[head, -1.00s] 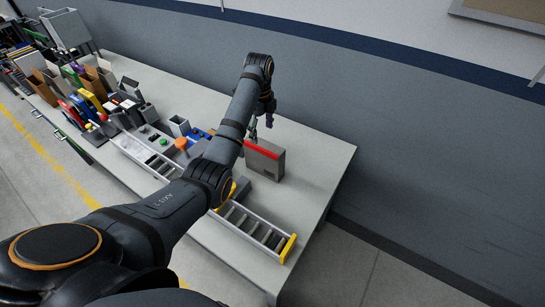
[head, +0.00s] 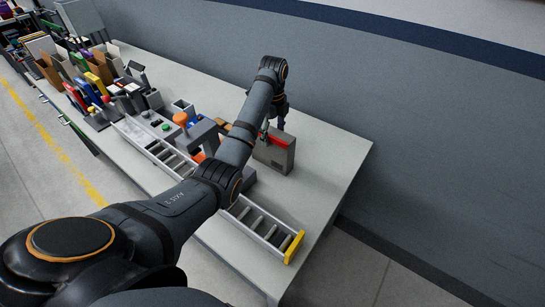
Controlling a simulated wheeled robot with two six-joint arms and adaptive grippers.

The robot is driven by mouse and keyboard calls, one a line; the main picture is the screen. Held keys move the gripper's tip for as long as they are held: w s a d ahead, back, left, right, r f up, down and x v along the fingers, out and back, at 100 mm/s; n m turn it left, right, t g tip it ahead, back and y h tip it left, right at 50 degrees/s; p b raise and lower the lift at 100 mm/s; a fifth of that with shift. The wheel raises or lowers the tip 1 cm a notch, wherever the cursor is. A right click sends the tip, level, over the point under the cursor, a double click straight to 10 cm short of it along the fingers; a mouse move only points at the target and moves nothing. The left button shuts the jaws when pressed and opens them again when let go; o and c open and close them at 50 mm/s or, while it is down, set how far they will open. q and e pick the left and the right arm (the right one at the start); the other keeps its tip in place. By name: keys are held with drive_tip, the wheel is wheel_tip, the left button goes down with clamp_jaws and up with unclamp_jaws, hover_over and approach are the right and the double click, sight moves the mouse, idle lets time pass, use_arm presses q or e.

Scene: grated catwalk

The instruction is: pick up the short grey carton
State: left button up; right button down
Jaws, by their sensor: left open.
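A short grey carton (head: 275,155) with a red band along its top stands upright on the table, near the table's right end. My left arm reaches in from the left across the table. My left gripper (head: 272,127) is open just above the carton's top, at its back side. The arm's forearm hides part of the gripper and the carton's left edge. I cannot tell whether the fingers touch the carton. My right gripper is not in view.
A ladder-like roller rack (head: 262,228) with a yellow end lies along the table's front, partly under my arm. Several boxes, folders and tools crowd the table to the left. The table (head: 325,165) is clear right of the carton; a grey wall (head: 430,130) stands behind.

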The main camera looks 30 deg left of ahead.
sight(272, 149)
use_arm(q)
drive_tip(key=shift+f+b, duration=0.4)
drive_tip(key=shift+f, duration=0.05)
drive_tip(key=f, duration=0.1)
drive_tip(key=f+b, duration=0.1)
drive_tip(key=b, duration=0.1)
drive_tip(key=shift+s+d+f, duration=0.25)
drive_tip(key=shift+f, duration=0.15)
drive_tip(key=shift+w+f+p, duration=0.2)
drive_tip(key=shift+f+p, duration=0.3)
drive_tip(key=shift+f, duration=0.15)
drive_tip(key=shift+s+r, duration=0.1)
drive_tip(key=c, duration=1.3)
